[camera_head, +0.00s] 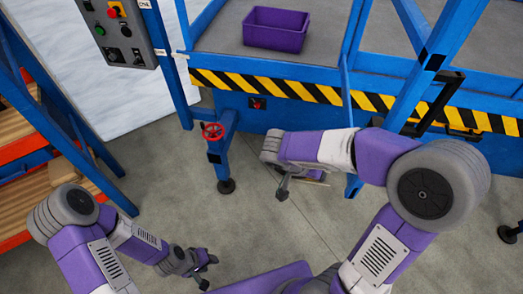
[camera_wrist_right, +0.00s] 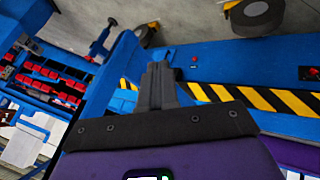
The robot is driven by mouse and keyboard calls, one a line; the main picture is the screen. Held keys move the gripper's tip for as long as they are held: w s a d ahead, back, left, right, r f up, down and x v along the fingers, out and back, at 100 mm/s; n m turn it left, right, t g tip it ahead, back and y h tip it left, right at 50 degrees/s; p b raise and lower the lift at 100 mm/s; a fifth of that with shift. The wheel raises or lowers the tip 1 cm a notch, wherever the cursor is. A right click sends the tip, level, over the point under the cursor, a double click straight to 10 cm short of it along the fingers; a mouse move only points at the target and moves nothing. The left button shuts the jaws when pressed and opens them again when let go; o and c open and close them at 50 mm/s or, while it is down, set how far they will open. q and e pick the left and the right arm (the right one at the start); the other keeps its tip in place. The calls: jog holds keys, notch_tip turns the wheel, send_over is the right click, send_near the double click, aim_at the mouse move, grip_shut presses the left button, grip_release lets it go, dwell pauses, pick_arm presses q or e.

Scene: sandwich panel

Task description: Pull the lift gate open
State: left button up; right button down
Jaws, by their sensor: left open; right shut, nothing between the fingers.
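The lift (camera_head: 260,83) is a blue frame with a grey deck and a yellow-black striped edge. A blue upright frame member (camera_head: 419,78) with a black bar handle (camera_head: 440,104) stands at its right side and looks like part of the gate; my right arm hides what lies below it. My right gripper (camera_head: 283,190) is shut and empty, in front of the lift's lower side and well left of the handle. In the right wrist view its fingers (camera_wrist_right: 157,85) are together, with striped edging beyond. My left gripper (camera_head: 206,270) is open and empty, low over the floor.
A purple crate (camera_head: 275,30) sits on the deck. A red handwheel (camera_head: 213,131) is on a blue leg. A control box (camera_head: 122,32) hangs at upper left. A blue and orange rack (camera_head: 55,125) stands at the left. Grey floor (camera_head: 165,200) is open between.

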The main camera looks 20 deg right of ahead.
jog(key=a+f+v, duration=0.1)
jog(key=a+v, duration=0.1)
jog(key=v, duration=1)
jog(key=shift+w+f, duration=0.15)
jog(key=shift+f, duration=0.15)
jog(key=shift+a, duration=0.15)
